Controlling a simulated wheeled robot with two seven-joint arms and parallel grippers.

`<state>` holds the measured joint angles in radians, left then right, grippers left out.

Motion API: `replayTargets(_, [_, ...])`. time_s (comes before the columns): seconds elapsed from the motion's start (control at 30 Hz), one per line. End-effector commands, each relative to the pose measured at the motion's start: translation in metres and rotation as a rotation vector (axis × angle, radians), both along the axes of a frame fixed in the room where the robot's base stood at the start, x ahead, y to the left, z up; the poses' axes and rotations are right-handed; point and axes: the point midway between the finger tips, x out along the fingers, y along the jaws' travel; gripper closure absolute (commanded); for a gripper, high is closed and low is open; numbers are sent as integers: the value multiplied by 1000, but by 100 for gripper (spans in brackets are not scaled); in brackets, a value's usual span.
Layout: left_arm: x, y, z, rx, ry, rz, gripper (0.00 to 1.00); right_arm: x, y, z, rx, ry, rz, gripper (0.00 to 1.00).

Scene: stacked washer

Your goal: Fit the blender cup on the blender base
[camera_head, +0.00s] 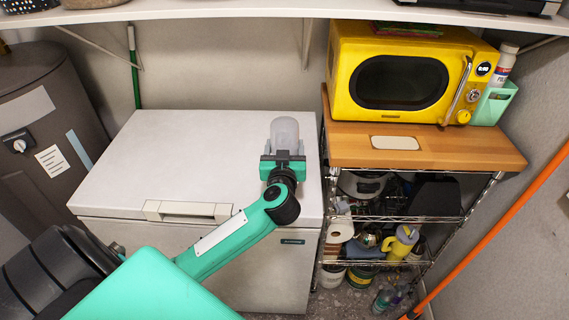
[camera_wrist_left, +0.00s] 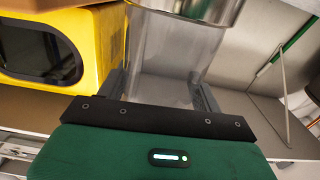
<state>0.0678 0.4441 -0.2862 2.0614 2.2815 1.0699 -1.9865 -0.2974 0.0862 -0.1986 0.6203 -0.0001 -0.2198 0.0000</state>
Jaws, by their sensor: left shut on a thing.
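The blender cup (camera_head: 285,131) is a clear, greyish cup above the right part of the white chest freezer's lid in the head view. My left gripper (camera_head: 283,154) is shut on it, with a finger on either side. In the left wrist view the cup (camera_wrist_left: 172,48) stands between the two fingers, with a metallic-looking band near the top of the picture. I cannot clearly make out the blender base in either view. My right gripper is not in view.
A yellow microwave (camera_head: 400,75) stands on a wooden-topped wire cart (camera_head: 470,148); a small white plate-like item (camera_head: 396,142) lies before it. A shelf (camera_head: 250,10) overhangs the back. The freezer lid (camera_head: 190,150) has clear room. An orange pole (camera_head: 505,215) leans at right.

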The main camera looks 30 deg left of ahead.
Motion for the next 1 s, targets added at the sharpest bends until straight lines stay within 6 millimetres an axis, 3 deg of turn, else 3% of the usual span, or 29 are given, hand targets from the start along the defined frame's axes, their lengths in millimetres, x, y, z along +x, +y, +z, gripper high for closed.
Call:
replayTargets(0.17, [0, 0, -12, 1, -1, 1, 65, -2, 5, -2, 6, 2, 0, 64])
replayTargets(0.43, [0, 0, -49, 0, 1, 0, 65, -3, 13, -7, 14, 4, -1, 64])
replayTargets(0.8, [0, 0, -51, 2, -1, 0, 65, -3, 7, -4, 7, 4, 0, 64])
replayTargets(0.83, [0, 0, -53, 1, 0, 0, 30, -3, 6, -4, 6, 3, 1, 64])
replayTargets(0.93, [0, 0, -53, 1, -1, 0, 12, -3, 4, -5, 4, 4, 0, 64])
replayTargets(1.0, [0, 0, -53, 1, -1, 0, 12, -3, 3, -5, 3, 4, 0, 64])
